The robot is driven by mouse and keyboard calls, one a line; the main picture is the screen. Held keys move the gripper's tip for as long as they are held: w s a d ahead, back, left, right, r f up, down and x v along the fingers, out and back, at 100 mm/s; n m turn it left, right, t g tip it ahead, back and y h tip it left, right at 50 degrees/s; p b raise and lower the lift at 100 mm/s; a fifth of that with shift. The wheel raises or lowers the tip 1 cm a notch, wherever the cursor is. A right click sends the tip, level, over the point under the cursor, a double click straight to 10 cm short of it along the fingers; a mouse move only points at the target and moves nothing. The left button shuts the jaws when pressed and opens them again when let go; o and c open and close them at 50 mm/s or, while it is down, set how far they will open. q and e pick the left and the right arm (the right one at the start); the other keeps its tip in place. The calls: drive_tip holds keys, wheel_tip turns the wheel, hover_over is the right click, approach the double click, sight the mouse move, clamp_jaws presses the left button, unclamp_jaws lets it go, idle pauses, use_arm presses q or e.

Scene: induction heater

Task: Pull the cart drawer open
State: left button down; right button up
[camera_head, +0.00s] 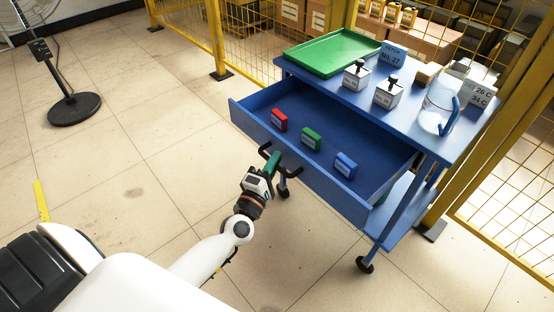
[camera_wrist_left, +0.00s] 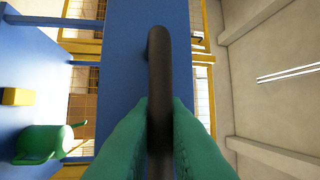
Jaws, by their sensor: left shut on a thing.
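The blue cart drawer (camera_head: 300,178) is pulled out from under the cart top (camera_head: 420,118) and its inside shows. A red, a green and a blue block lie in it. My left gripper (camera_head: 270,162), with green fingers, is at the black handle on the drawer front. In the left wrist view the green fingers (camera_wrist_left: 160,130) are shut on the dark handle bar (camera_wrist_left: 160,60), one on each side, with the blue drawer front (camera_wrist_left: 125,60) behind it. My right gripper is in neither view.
A green tray (camera_head: 333,53), two small white boxes and a clear jug (camera_head: 437,108) stand on the cart top. Yellow mesh fencing (camera_head: 490,180) stands behind the cart. A black round stand base (camera_head: 74,109) is at the far left.

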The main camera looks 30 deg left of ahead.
use_arm(q)
drive_tip(key=c, duration=1.5)
unclamp_jaws()
drive_tip(key=shift+o, duration=0.2)
